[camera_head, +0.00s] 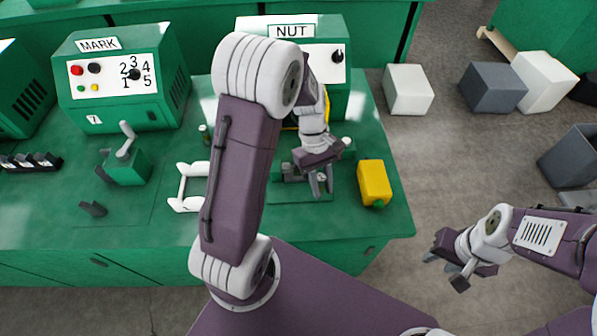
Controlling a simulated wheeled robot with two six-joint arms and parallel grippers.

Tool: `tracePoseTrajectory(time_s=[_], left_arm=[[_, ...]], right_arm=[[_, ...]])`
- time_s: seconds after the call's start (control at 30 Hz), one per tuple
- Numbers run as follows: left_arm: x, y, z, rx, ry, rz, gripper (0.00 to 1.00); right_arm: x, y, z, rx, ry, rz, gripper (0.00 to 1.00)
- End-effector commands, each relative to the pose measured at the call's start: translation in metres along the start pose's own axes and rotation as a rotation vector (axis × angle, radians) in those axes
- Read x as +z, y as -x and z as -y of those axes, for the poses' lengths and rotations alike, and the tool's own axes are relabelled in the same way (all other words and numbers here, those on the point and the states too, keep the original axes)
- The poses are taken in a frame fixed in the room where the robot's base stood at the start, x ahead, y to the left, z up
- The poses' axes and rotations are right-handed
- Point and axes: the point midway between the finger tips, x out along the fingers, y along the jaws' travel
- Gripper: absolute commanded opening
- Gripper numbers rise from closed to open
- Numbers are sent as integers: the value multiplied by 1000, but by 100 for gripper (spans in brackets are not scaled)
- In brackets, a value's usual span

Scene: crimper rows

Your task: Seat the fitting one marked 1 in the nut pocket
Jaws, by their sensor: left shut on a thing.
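The green NUT machine (340,70) stands at the back of the bench, with a NUT sign and a black knob. My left arm crosses in front of it. My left gripper (321,187) points down over the small grey fixture (292,174) in front of the NUT machine. It is shut on a small grey part, mostly hidden between the fingers. No mark on the part can be read, and the nut pocket cannot be made out. I cannot tell whether the part touches the fixture. My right gripper (447,271) is open and empty, off the bench over the floor.
A white rack (184,188), a green hand press (128,167) and a small dark piece (93,208) are to the left. The MARK machine (120,85) stands behind them. Boxes (408,90) lie on the floor at right.

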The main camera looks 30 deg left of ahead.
Motion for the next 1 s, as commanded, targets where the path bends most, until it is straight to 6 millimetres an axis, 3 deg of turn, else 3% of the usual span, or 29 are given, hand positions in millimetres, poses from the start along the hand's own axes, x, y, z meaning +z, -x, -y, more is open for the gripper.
tracePoseTrajectory(time_s=[0.2, 0.3, 0.47, 0.57, 1.0], left_arm=[[20, 36, 7, 126, 312, 6, 0], [22, 48, 9, 148, 368, 8, 0], [19, 50, 10, 148, 378, 9, 0], [6, 47, 10, 147, 380, 10, 0], [-98, 31, 6, 148, 376, 10, 0]], right_arm=[[-1, 13, 0, 0, 0, 0, 36], [-2, 15, 0, 0, 0, 0, 36], [-2, 14, 0, 0, 0, 0, 36], [-2, 14, 0, 0, 0, 0, 36], [-2, 15, 0, 0, 0, 0, 36]])
